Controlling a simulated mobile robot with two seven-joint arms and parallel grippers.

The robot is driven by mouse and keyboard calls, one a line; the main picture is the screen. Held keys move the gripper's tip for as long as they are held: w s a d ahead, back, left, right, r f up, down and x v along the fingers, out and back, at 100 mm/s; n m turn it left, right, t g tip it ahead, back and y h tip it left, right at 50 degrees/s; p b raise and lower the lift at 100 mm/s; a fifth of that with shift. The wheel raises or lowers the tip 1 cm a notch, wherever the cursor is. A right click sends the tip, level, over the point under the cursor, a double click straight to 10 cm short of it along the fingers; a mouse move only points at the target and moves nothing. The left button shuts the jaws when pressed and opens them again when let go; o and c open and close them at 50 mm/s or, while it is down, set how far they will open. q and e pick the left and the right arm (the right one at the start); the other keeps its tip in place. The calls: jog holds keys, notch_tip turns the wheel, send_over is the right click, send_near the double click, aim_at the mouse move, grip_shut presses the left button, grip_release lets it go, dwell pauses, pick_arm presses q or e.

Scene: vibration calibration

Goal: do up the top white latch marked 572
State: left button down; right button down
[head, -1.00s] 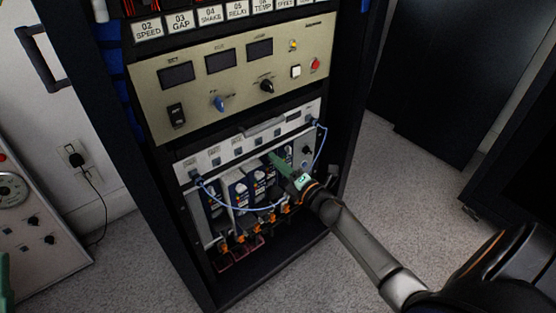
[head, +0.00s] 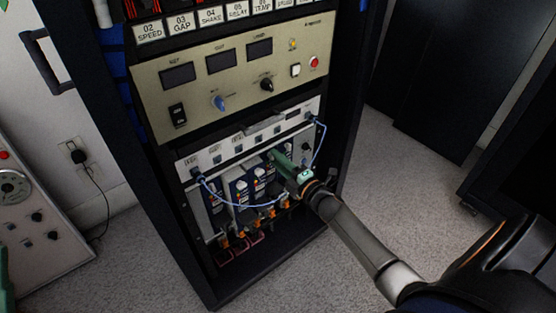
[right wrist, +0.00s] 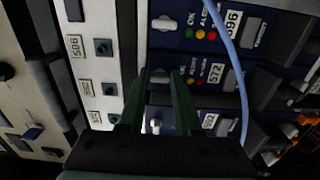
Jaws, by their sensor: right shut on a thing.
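My right gripper (head: 274,156) reaches into the rack at the top of the row of dark blue modules. In the right wrist view its green fingers (right wrist: 161,76) are shut on the white latch (right wrist: 158,74) beside the module label 572 (right wrist: 216,73); the fingers hide much of the latch. Whether the latch is up or down I cannot tell. Another white latch (right wrist: 163,22) is beside label 596, and one more (right wrist: 156,125) shows between the finger bases. A green piece of my left gripper (head: 3,272) just shows at the left edge; its jaws are out of frame.
A blue cable (head: 240,204) hangs in a loop across the modules and passes close to my right gripper. Orange connectors (head: 240,240) are below. A beige panel (head: 240,75) with knobs is above. A grey box (head: 40,225) stands at the left.

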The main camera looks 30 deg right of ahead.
jog(key=c, duration=0.9)
grip_release()
jog(key=s+p, duration=0.1)
jog(key=s, duration=0.3)
jog(key=s+p, duration=0.1)
jog(key=s, duration=0.3)
jog(key=s+d, duration=0.1)
jog(key=s, duration=0.3)
jog(key=shift+s+p, duration=0.3)
jog(key=shift+p, duration=0.1)
